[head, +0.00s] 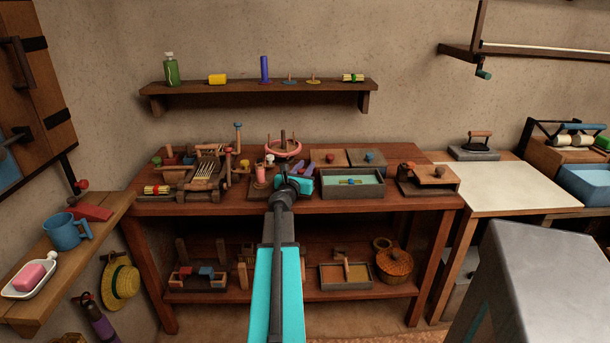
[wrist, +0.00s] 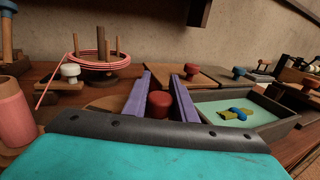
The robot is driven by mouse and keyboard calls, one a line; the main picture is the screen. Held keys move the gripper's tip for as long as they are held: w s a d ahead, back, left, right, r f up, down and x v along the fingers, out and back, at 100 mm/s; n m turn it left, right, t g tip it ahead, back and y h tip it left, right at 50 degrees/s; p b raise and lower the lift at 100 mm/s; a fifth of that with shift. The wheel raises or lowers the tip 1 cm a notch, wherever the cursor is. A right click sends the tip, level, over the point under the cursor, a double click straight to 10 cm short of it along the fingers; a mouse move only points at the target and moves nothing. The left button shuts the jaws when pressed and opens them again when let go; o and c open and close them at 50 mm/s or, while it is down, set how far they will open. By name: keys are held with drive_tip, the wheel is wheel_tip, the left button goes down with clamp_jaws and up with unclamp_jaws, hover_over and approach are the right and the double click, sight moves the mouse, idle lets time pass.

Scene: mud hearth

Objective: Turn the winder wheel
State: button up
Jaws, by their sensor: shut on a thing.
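The reel also shows at the upper left of the wrist view (wrist: 105,62). Part of a flat round wooden wheel (wrist: 106,103) shows low beside my left finger; the rest is hidden. My gripper (head: 303,172) is over the bench, just right of the reel. In the wrist view its two purple fingers (wrist: 160,100) are on either side of a dark red knob (wrist: 160,106), shut on it. What the knob is fixed to is hidden.
A white knob (wrist: 70,72) on a wooden block and a pink cylinder (wrist: 14,112) stand left of the fingers. A grey tray (head: 351,195) with a green inside is close on the right. Boards with knobs (head: 328,158) lie behind. A shelf (head: 260,88) hangs above.

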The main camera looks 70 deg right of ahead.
drive_tip(key=shift+s+d+f+n+t+b, duration=0.15)
drive_tip(key=shift+d+n+t+b, duration=0.25)
drive_tip(key=shift+n+t+b, duration=0.5)
drive_tip(key=shift+w+d+n+t+y+b, duration=0.15)
drive_tip(key=shift+n+t+b, duration=0.15)
drive_tip(key=shift+t+b, duration=0.4)
drive_tip(key=shift+w+d+n+t+y+b, duration=0.15)
drive_tip(key=shift+n+t+b, duration=0.15)
drive_tip(key=shift+t+b, duration=0.4)
drive_tip(key=shift+w+d+n+t+y+b, duration=0.2)
drive_tip(key=shift+n+t+y+b, duration=0.1)
drive_tip(key=shift+n+t+b, duration=0.3)
drive_tip(key=shift+w+d+n+t+y+b, duration=0.15)
drive_tip(key=shift+n+t+y+b, duration=0.2)
drive_tip(key=shift+t+b, duration=0.45)
drive_tip(key=shift+w+n+t+y+b, duration=0.2)
drive_tip(key=shift+n+t+y+b, duration=0.15)
drive_tip(key=shift+n+t+b, duration=0.3)
drive_tip(key=shift+w+d+n+t+y+b, duration=0.1)
drive_tip(key=shift+w+n+t+y+b, duration=0.15)
drive_tip(key=shift+n+t+y, duration=0.4)
drive_tip(key=shift+w+d+n+t+y+b, duration=0.1)
drive_tip(key=shift+w+n+t+y+b, duration=0.2)
drive_tip(key=shift+t, duration=0.5)
drive_tip(key=shift+r, duration=0.2)
drive_tip(key=o, duration=1)
drive_tip(key=shift+o, duration=0.2)
drive_tip(key=shift+w+a, duration=0.1)
drive_tip(key=shift+w, duration=0.05)
